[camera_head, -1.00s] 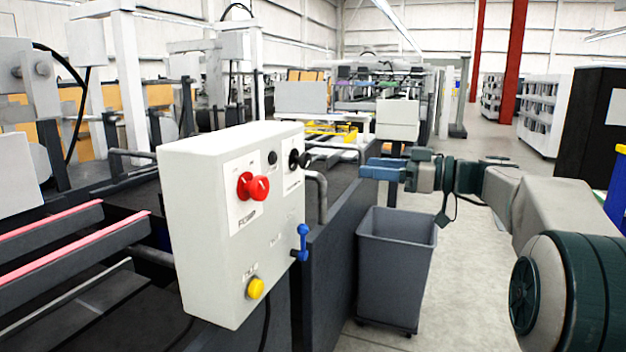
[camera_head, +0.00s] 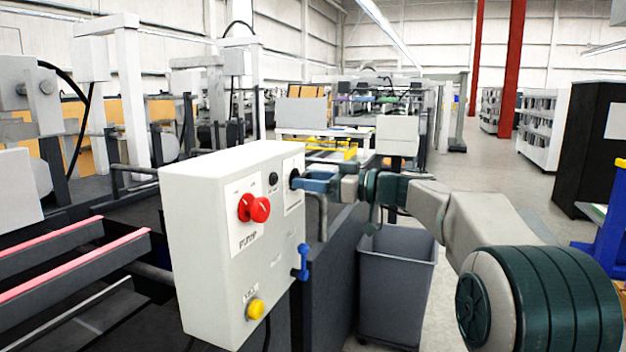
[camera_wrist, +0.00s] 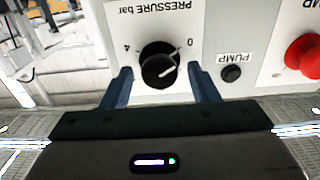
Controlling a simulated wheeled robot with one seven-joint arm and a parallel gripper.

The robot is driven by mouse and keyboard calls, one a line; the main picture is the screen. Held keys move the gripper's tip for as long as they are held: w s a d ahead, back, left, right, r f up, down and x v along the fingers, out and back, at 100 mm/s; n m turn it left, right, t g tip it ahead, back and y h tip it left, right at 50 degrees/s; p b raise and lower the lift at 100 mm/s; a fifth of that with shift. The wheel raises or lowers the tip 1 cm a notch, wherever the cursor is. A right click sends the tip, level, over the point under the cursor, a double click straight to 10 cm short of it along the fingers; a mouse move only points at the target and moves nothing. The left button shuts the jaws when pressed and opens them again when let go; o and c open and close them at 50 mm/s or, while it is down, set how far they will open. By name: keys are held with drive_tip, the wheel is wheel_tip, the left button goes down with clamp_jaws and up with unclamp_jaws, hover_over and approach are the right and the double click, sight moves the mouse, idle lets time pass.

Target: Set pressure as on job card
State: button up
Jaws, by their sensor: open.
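A white control box (camera_head: 215,290) stands at the left centre of the head view. In the wrist view its black pressure knob (camera_wrist: 158,65) sits on a plate marked "PRESSURE bar", which appears upside down with 4 at the left and 0 at the right. The knob's pale pointer line is visible. My gripper (camera_wrist: 160,88) is open, with one blue finger on each side of the knob; I cannot tell whether they touch it. In the head view my gripper (camera_head: 300,182) is at the box's right face and hides most of the knob. No job card can be made out.
The box also carries a red knob (camera_head: 254,208), a small black pump button (camera_wrist: 231,73), a blue lever (camera_head: 302,262) and a yellow button (camera_head: 256,308). A grey bin (camera_head: 397,285) stands below my arm. Open floor lies to the right.

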drive_tip(key=c, duration=0.9)
drive_tip(key=shift+c, duration=0.2)
drive_tip(key=shift+m, duration=0.3)
drive_tip(key=shift+w+d+f+m+p, duration=0.1)
drive_tip(key=shift+m+p, duration=0.95)
drive_tip(key=shift+m, duration=2.8)
drive_tip(key=shift+a+f+m+p, duration=0.1)
drive_tip(key=shift+m+p, duration=1)
drive_tip(key=shift+m, duration=2.8)
drive_tip(key=shift+w+d+f+m+p, duration=0.1)
drive_tip(key=shift+m+p, duration=0.95)
drive_tip(key=shift+m, duration=2.8)
